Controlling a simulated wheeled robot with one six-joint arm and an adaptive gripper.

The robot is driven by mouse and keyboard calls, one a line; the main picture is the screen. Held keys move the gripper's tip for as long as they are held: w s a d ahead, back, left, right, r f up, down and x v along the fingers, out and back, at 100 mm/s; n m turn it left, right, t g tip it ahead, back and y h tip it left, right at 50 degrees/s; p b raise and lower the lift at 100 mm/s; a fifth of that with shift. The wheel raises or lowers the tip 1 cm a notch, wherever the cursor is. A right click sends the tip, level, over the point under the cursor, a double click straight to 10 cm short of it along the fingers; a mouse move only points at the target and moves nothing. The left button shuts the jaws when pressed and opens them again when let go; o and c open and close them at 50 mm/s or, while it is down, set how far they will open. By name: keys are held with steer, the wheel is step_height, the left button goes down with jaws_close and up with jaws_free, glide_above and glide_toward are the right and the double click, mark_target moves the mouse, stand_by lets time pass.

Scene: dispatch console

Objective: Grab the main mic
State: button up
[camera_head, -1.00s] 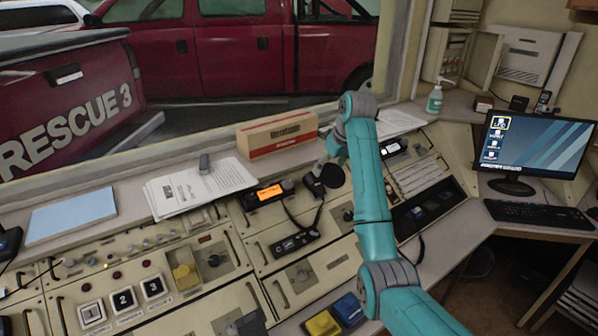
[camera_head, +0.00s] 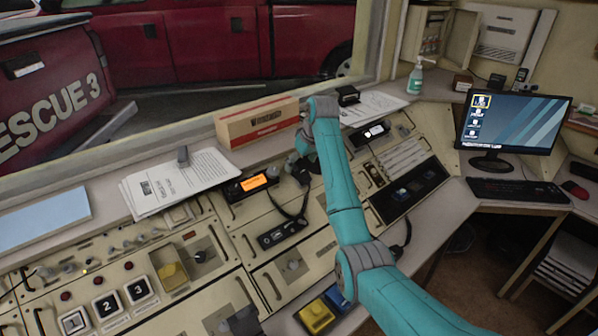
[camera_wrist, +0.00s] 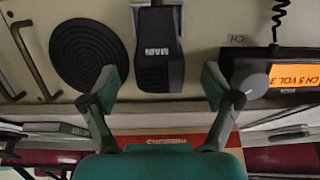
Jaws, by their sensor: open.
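The main mic is a black unit lettered MAIN (camera_wrist: 158,52), at the top middle of the wrist view. In the head view, the small black mic (camera_head: 297,171) is partly hidden by my arm's end. My gripper (camera_wrist: 160,86) is open and empty. Its two fingers are spread to the left and right of the mic's near end, with gaps on both sides. I cannot tell how high they are above the panel.
A round black ribbed speaker (camera_wrist: 88,52) lies left of the mic in the wrist view. A radio with an orange display (camera_wrist: 293,74) is to the right. In the head view, a cardboard box (camera_head: 258,122) stands behind, papers (camera_head: 180,183) lie left, and a monitor (camera_head: 512,125) stands right.

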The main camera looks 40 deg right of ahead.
steer(key=shift+x, duration=1.45)
steer(key=shift+c, duration=0.2)
steer(key=c, duration=1.3)
steer(key=shift+r, duration=0.15)
